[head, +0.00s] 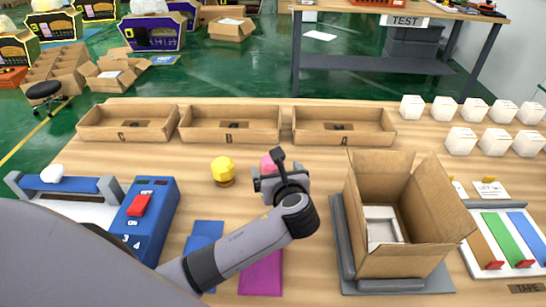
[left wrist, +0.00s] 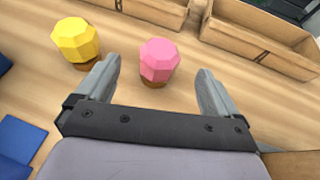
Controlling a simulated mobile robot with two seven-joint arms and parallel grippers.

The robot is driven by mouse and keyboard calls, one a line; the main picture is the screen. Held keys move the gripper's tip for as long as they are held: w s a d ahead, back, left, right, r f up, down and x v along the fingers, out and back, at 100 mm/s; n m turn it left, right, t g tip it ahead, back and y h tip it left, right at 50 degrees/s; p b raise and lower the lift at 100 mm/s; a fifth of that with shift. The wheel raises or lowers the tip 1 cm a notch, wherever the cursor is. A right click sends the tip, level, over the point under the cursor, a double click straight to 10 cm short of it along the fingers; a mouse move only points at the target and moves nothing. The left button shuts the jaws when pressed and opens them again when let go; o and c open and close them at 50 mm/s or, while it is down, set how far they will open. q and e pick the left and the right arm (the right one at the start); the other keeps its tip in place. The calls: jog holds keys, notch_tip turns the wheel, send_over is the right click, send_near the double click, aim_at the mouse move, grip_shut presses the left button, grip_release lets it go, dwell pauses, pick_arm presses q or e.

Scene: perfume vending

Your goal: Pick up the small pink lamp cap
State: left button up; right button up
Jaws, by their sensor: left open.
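The pink lamp cap (left wrist: 159,60) is a faceted pink piece on a small brown base, standing upright on the wooden table. In the head view only part of the pink cap (head: 267,162) shows behind my left gripper. My left gripper (head: 270,178) is open and empty. In the left wrist view the cap stands just beyond and between the two fingertips of the left gripper (left wrist: 157,78), apart from both. A similar yellow cap (head: 223,170) stands to its left and also shows in the left wrist view (left wrist: 76,42). My right gripper is not in view.
Three cardboard trays (head: 128,136) line the table's back. An open cardboard box (head: 362,206) stands on a grey platform to the right. Several white faceted blocks (head: 461,141) stand at the far right. A blue device with a red button (head: 139,205) is at the left.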

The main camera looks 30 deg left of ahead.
aim_at(274, 166)
pick_arm(q)
jog(key=shift+w+a+f, duration=0.15)
jog(key=shift+w+a, duration=0.15)
jog(key=shift+w, duration=0.15)
jog(key=shift+x, duration=0.75)
jog(key=shift+f+x, duration=0.2)
jog(key=shift+x, duration=2.15)
jog(key=c, duration=1.1)
